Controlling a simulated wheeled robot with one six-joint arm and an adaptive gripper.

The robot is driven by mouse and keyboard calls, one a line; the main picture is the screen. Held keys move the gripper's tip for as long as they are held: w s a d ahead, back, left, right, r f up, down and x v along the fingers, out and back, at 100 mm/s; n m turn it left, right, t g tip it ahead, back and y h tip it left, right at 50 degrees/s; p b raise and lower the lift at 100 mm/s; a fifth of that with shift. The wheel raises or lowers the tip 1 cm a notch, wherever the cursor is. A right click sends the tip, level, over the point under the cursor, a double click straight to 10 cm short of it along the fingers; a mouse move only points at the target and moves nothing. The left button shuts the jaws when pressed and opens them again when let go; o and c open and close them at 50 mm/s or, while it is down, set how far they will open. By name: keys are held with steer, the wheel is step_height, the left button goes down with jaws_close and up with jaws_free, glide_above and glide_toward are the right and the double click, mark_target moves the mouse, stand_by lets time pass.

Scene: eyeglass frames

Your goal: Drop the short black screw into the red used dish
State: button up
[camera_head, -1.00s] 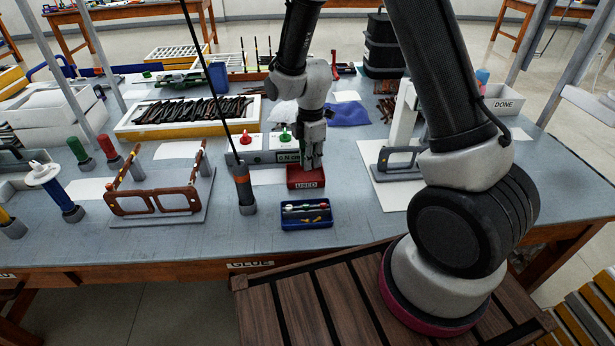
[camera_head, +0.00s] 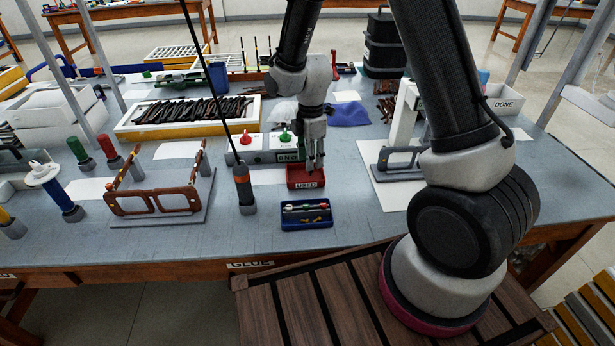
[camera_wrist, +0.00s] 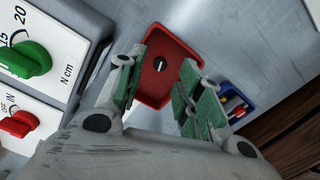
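The red used dish (camera_head: 305,184) sits on the grey bench, its label facing the front. In the wrist view the red dish (camera_wrist: 181,49) lies beyond my fingers. A small dark piece with a light mark, which looks like the short black screw (camera_wrist: 160,63), appears against the dish floor, apart from both fingers. My gripper (camera_head: 315,167) is above the dish, pointing down. In the wrist view my gripper (camera_wrist: 160,92) has its green-padded fingers spread with nothing between them.
A blue tray (camera_head: 307,224) with small coloured parts stands in front of the dish. A torque tester with red and green knobs (camera_head: 284,137) is behind it.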

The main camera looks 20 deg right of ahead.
step_height(320, 180, up, 10)
steer(key=shift+r, duration=0.25)
stand_by(0.3)
steer(key=s+d+r+m+t, duration=0.2)
steer(key=s+d+r+m, duration=0.5)
steer(key=s, duration=0.5)
steer(key=s+d+r+m+t, duration=0.2)
steer(key=s+d+r+m, duration=0.6)
steer(key=s+r+m, duration=0.2)
steer(key=s+m, duration=0.2)
steer(key=shift+r+m, duration=0.35)
steer(key=shift+m, duration=0.05)
